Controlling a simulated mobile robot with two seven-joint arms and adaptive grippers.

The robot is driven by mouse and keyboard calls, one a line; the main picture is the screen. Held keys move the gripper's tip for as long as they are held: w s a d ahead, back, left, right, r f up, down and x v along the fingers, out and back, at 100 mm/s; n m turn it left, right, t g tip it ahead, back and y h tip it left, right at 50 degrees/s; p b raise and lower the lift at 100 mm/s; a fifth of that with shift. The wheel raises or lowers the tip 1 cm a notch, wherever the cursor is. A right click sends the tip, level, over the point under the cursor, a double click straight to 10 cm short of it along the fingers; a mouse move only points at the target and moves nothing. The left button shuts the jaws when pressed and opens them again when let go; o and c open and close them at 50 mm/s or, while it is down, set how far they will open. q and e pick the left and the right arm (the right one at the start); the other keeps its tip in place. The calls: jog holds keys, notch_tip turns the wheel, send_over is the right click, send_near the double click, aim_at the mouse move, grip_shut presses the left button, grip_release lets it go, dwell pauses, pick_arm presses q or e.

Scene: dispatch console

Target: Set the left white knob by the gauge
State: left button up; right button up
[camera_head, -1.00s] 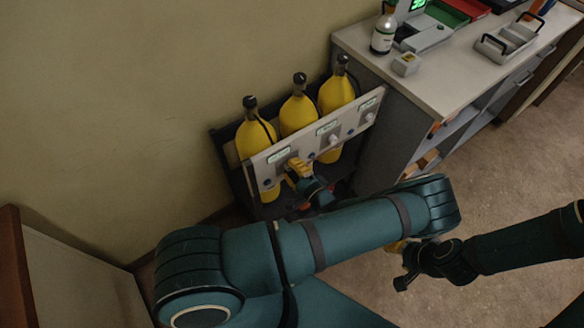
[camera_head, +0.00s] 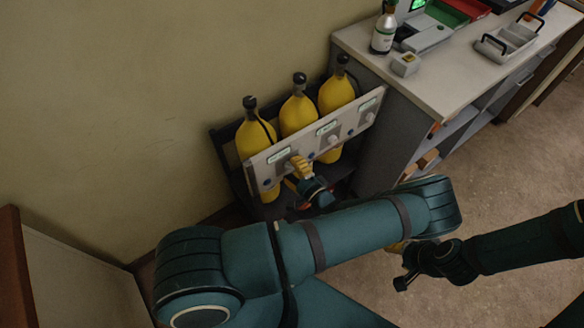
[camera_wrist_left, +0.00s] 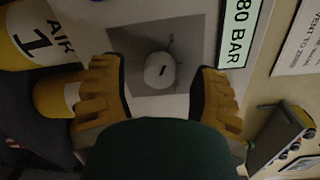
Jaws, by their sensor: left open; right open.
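The left white knob (camera_wrist_left: 160,70) is round with a dark mark, on a grey square plate (camera_wrist_left: 186,28) in the left wrist view. My left gripper (camera_wrist_left: 162,78) is open, one yellow finger on each side of the knob, with a gap showing on both sides. In the head view my left gripper (camera_head: 300,166) is at the left end of the white panel (camera_head: 262,172) and hides that knob. A green-lit gauge display (camera_wrist_left: 241,32) beside the knob shows "80 BAR", cut by the frame's top edge. My right gripper (camera_head: 403,262) is low at the right, open, partly hidden by my left arm.
Several yellow cylinders (camera_head: 298,114) stand behind the panel. Two more white knobs, the middle one (camera_head: 333,139) and the right one (camera_head: 369,117), sit along it. A counter (camera_head: 440,75) with a bottle (camera_head: 383,34) and trays stands right of the rack. Floor at right is clear.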

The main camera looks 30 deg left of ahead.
pick_arm(q)
jog(key=v, duration=0.7)
jog(key=shift+d, duration=0.1)
